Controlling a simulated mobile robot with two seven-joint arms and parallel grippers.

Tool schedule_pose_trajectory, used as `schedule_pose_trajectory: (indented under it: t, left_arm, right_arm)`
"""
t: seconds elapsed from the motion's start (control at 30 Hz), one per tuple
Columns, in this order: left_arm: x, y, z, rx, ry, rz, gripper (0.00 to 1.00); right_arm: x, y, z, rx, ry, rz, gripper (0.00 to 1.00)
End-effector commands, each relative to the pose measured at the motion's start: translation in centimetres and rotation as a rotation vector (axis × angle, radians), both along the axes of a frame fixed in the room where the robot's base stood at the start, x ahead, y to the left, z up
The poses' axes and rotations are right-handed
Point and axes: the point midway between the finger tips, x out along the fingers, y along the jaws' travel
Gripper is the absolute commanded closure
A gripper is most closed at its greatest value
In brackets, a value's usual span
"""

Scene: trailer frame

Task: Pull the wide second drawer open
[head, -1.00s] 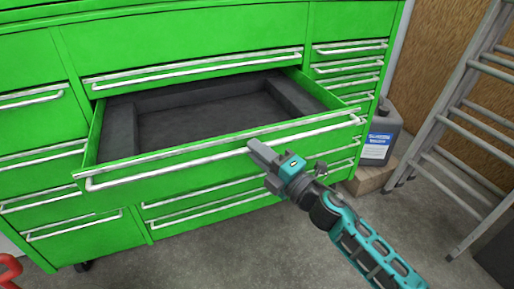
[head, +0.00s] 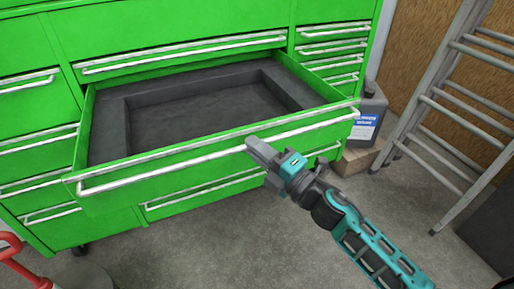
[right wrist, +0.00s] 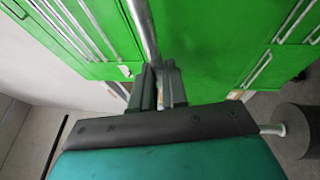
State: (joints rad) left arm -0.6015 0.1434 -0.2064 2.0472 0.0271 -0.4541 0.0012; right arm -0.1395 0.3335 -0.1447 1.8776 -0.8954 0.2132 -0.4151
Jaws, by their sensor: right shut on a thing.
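The wide second drawer (head: 215,172) of the green cabinet stands well out from the front, and its dark lined inside looks empty. A long silver bar handle (head: 175,171) runs along its front. My right gripper (head: 262,152) is at the handle, right of its middle. In the right wrist view the handle (right wrist: 143,32) runs down between the two dark fingers (right wrist: 158,88), which are shut on it. My left gripper is in neither view.
Closed drawers with silver handles surround the open one. A grey jug (head: 368,115) stands on a box (head: 357,155) right of the cabinet. A metal ladder (head: 440,95) leans farther right. A red object (head: 12,250) is at lower left. The floor (head: 240,250) in front is clear.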

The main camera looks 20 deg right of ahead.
Motion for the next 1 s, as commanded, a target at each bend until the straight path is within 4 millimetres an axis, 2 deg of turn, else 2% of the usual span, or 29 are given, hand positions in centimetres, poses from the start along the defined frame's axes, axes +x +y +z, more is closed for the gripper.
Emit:
schedule_pose_trajectory:
  t: [0.03, 0.3, 0.67, 0.77, 1.0]
  left_arm:
    - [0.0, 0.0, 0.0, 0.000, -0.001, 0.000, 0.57]
    - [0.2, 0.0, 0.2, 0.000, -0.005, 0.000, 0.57]
    - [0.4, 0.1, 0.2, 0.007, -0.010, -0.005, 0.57]
    - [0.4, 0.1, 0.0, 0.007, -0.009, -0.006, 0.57]
    - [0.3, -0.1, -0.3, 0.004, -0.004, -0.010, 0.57]
  right_arm:
    - [0.0, 0.0, 0.0, 0.001, 0.000, 0.000, 0.86]
    - [0.0, 0.0, 0.0, 0.000, 0.000, 0.000, 0.61]
    - [-0.7, -0.4, -0.2, 0.001, 0.001, -0.001, 0.61]
    - [-1.9, -0.9, -0.6, 0.001, 0.004, -0.001, 0.61]
    - [-6.1, -2.8, -1.5, 0.001, 0.005, -0.002, 0.61]
